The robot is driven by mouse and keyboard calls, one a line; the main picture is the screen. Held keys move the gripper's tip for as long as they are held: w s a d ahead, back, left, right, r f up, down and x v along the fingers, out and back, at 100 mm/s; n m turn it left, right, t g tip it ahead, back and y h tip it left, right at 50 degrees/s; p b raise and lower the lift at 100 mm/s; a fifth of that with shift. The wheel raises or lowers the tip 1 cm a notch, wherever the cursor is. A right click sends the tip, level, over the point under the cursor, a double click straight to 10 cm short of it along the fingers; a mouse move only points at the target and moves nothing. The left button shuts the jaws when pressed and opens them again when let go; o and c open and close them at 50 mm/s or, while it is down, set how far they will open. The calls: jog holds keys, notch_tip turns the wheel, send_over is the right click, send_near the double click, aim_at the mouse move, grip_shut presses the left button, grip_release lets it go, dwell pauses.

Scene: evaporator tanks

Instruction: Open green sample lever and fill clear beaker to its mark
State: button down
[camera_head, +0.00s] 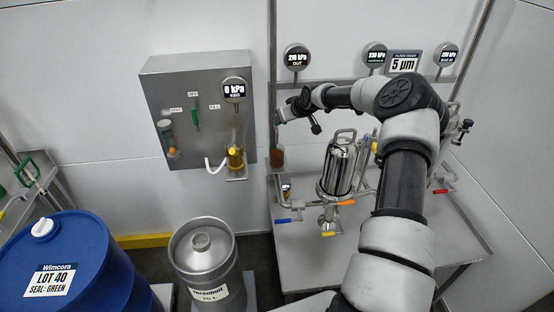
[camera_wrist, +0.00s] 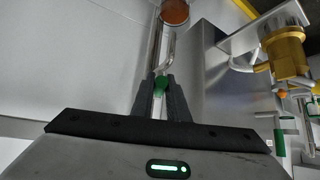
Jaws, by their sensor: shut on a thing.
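The green sample lever (camera_wrist: 160,84) shows in the wrist view between the two dark fingers of my gripper (camera_wrist: 161,98), which is shut on it. A thin metal pipe runs from beside the lever towards the beaker. The clear beaker (camera_wrist: 174,12) is at the top edge of the wrist view, partly cut off, with amber-brown liquid in it. In the head view the beaker (camera_head: 277,159) stands by the rail, below my gripper (camera_head: 280,117). The lever is not clear there. The beaker's mark is too small to make out, so the level against it cannot be told.
A grey wall cabinet (camera_head: 195,110) with a gauge and a yellow fitting (camera_head: 236,160) is left of the beaker. A steel filter housing (camera_head: 341,168) with coloured valve handles stands right, over the metal table (camera_head: 320,262). A steel keg (camera_head: 203,256) and a blue drum (camera_head: 75,265) are at lower left.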

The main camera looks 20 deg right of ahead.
jog(key=shift+a+m+h+b, duration=0.35)
jog(key=shift+a+m+h, duration=0.05)
jog(key=m+h+b, duration=0.1)
jog(key=b, duration=0.2)
jog(key=a+m+b, duration=0.1)
jog(key=b, duration=0.1)
jog(key=shift+f+h+b, duration=0.3)
jog(key=shift+h+b, duration=0.1)
jog(key=m+b, duration=0.1)
jog(key=b, duration=0.2)
jog(key=shift+a+h, duration=0.2)
jog(key=shift+h, duration=0.2)
jog(key=shift+a+r+m+b, duration=0.1)
jog(key=shift+m+b, duration=0.3)
jog(key=shift+b, duration=0.3)
jog(key=shift+r, duration=0.1)
jog(key=c, duration=1.6)
grip_release()
jog(key=shift+c, duration=0.2)
jog(key=shift+h, duration=0.3)
